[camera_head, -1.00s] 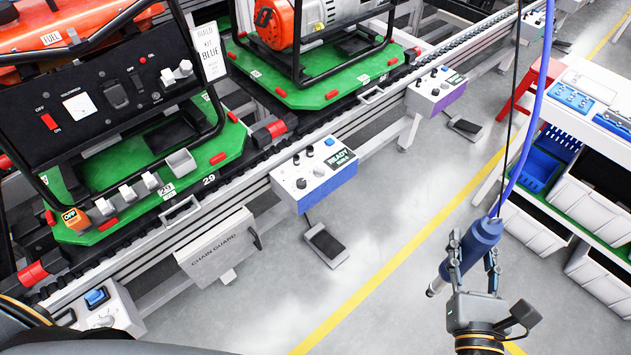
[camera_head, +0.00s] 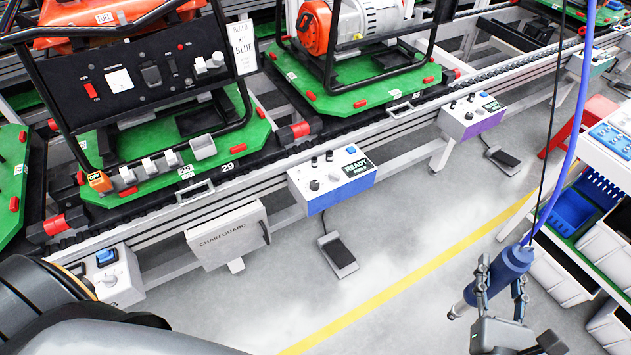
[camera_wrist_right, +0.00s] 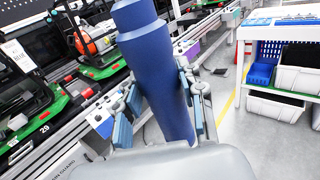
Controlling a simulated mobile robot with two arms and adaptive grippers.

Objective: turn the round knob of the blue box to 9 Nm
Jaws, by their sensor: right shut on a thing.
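The blue box (camera_head: 345,193) is mounted on the front rail of the conveyor, with a white sloping top. That top carries several dark knobs and buttons and a small display reading READY; the scale of the knobs is too small to read. My right gripper (camera_head: 502,283) is shut on a blue cylindrical tool (camera_head: 513,261) hanging from a blue cable, to the right of the box and apart from it. In the right wrist view the tool (camera_wrist_right: 157,75) stands between the two finger pads. My left gripper is not in view; a dark arm part of mine fills the lower left.
A box with a purple front (camera_head: 477,122) stands further right along the conveyor. Green pallets (camera_head: 340,98) carry framed machines behind. A foot pedal (camera_head: 338,254) lies on the floor below the blue box. A shelf with bins (camera_head: 575,208) stands at right. The floor between is clear.

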